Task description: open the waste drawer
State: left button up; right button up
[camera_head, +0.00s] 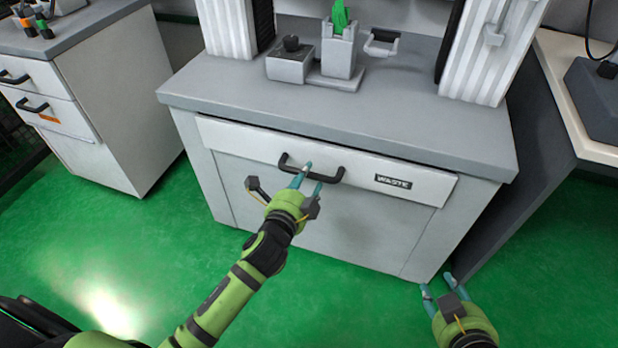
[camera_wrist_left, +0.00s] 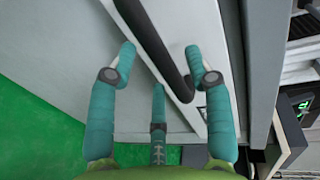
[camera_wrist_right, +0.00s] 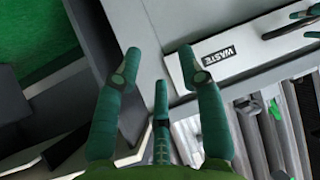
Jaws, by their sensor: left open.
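The waste drawer (camera_head: 240,142) is a wide white front under the grey counter, with a black "WASTE" label (camera_head: 393,182) at its right. It looks shut or nearly so. Its black bar handle (camera_head: 335,180) is at the middle. My left gripper (camera_head: 313,172) is at the handle. In the left wrist view the handle (camera_wrist_left: 152,45) runs between the open teal fingers, which do not close on it. My right gripper (camera_head: 437,285) is low at the right, apart from the drawer. In the right wrist view its fingers (camera_wrist_right: 160,62) are spread and empty, with the label (camera_wrist_right: 217,58) beyond.
A grey counter (camera_head: 420,125) overhangs the drawer and carries a small grey device (camera_head: 290,65) and a holder with a green piece (camera_head: 340,20). Another drawer cabinet (camera_head: 120,100) stands at the left. A table (camera_head: 560,70) stands at the right. Green floor in front is clear.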

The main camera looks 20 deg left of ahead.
pick_arm(q)
jog(key=shift+x, duration=1.15)
pick_arm(e)
jog(key=shift+w+a+r+t+y, duration=0.15)
jog(key=shift+w+a+r+t, duration=0.15)
jog(key=shift+r, duration=0.25)
jog(key=shift+w+a+r+t+y, duration=0.1)
jog(key=shift+w+a+r+t, duration=0.05)
jog(key=shift+w+r+t, duration=0.35)
jog(key=shift+w+a+r+t+y, duration=0.15)
jog(key=shift+w+a+r+t, duration=0.15)
jog(key=shift+r, duration=0.3)
pick_arm(q)
grip_shut()
pick_arm(e)
jog(key=shift+d, duration=0.1)
